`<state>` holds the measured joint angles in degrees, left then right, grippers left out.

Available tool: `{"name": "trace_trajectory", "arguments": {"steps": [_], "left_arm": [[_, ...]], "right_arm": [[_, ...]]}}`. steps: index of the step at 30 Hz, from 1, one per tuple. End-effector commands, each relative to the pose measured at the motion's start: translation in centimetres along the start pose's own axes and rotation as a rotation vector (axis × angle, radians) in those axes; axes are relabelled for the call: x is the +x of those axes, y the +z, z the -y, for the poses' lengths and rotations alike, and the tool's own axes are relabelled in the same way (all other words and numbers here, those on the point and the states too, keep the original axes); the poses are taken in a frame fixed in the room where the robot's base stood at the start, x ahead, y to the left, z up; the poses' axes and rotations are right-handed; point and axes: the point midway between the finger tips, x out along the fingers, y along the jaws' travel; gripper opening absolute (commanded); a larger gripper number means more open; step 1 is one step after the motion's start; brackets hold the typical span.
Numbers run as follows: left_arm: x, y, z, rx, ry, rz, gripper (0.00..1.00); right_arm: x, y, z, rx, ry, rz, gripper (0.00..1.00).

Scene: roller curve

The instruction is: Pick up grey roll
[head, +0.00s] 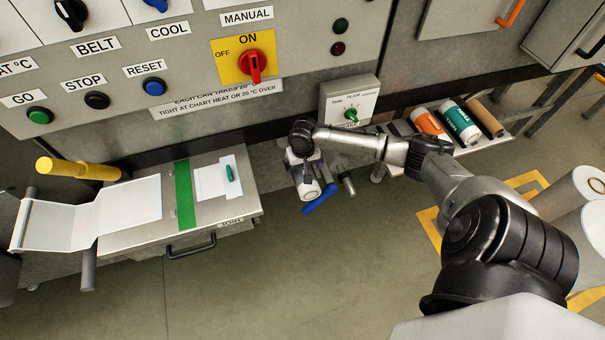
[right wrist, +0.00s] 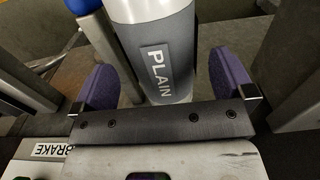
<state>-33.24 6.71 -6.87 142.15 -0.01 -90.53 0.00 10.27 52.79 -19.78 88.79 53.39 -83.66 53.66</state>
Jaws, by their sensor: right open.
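The grey roll, with PLAIN printed on its side, stands out between my right fingers in the right wrist view (right wrist: 157,52). In the head view its pale end (head: 310,191) shows below my right gripper, next to a blue lever (head: 320,200). My right gripper (head: 304,158) is open, with its purple fingers on either side of the roll. I cannot tell whether the fingers touch it. The gripper hides part of the roll in the head view. My left gripper is not in view.
A metal rod (head: 347,184) is close to the right of the roll. The control panel (head: 200,60) stands behind. A shelf at right holds orange (head: 430,123), teal (head: 460,122) and brown (head: 485,118) rolls. The drawer unit (head: 215,222) is at left. Floor in front is clear.

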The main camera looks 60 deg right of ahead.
Motion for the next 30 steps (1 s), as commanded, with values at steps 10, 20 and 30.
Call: {"name": "trace_trajectory", "arguments": {"steps": [10,20,30], "left_arm": [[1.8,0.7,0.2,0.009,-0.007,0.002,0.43],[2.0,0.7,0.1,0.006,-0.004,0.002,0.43],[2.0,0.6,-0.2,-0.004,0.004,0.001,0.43]], "right_arm": [[4.1,0.4,0.0,0.000,0.002,0.002,1.00],[5.0,0.4,0.0,-0.001,0.001,-0.001,1.00],[5.0,0.4,0.0,-0.001,0.001,-0.001,0.69]]}}
